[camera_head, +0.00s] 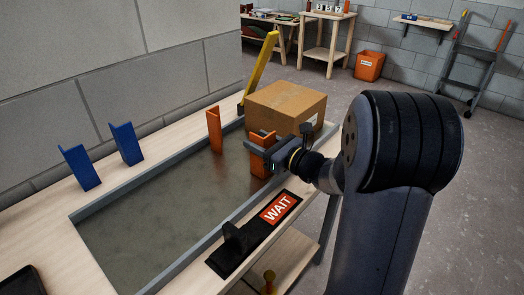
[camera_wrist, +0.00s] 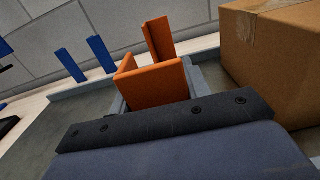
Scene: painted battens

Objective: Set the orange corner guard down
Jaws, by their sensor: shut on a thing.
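My gripper (camera_head: 264,150) is shut on an orange corner guard (camera_head: 259,166), upright over the right end of the grey-floored tray (camera_head: 150,215). The held guard (camera_wrist: 157,85) also shows in the wrist view, just beyond the dark gripper body, which hides its lower part. I cannot tell whether its foot touches the tray floor. A second orange corner guard (camera_head: 214,130) stands upright by the tray's far edge, left of the held one; it shows behind the held one in the wrist view (camera_wrist: 160,40).
A cardboard box (camera_head: 285,105) stands close behind my gripper. Two blue corner guards (camera_head: 80,167) (camera_head: 126,143) stand on the wooden rim at left. A yellow piece (camera_head: 260,70) leans at the back. A WAIT sign (camera_head: 278,208) lies in front. The tray's left and middle are clear.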

